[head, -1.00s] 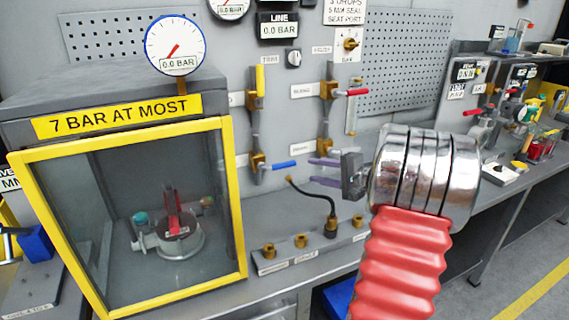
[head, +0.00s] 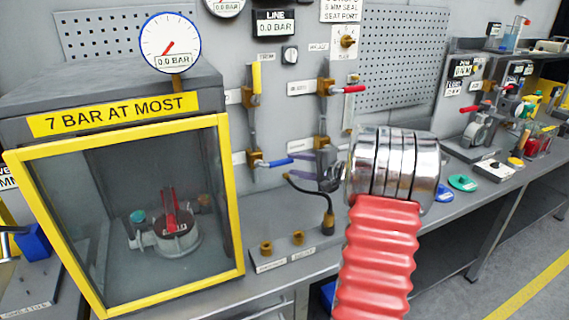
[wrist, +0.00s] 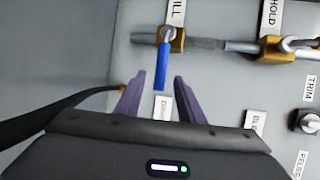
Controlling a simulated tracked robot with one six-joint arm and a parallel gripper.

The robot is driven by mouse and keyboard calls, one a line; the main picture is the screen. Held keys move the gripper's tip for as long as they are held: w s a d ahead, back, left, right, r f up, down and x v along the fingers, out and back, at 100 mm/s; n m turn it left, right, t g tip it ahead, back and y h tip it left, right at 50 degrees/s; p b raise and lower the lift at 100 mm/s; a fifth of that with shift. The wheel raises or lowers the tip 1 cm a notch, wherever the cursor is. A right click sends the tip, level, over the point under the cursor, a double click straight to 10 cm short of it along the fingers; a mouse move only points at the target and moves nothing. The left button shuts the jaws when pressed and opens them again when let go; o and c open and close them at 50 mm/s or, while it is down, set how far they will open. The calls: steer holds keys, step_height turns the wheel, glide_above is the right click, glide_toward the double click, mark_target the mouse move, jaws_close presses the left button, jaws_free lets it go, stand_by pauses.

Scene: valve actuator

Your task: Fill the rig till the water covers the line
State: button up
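The rig's pipework on the grey wall has a valve with a blue lever (head: 274,162). In the wrist view the blue lever (wrist: 161,66) points down toward the gap between my fingers, under a label ending in "ILL". My gripper (head: 308,158) is open, its two purple fingers (wrist: 157,82) spread; nothing is clamped. The glazed cabinet (head: 228,190) with yellow frame holds a grey valve body (head: 175,238) with red parts. The dial gauge (head: 170,43) on top reads 0.0 BAR. I cannot make out a water line or water level.
A yellow lever (head: 257,77) and a red lever (head: 348,89) are on the same pipework. Trim knob (wrist: 308,121) is right of my fingers. More benches (head: 500,175) extend right.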

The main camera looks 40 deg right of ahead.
mark_target(286, 163)
steer(key=x, duration=0.6)
steer(key=shift+c, duration=0.5)
steer(key=shift+s, duration=0.1)
jaws_close()
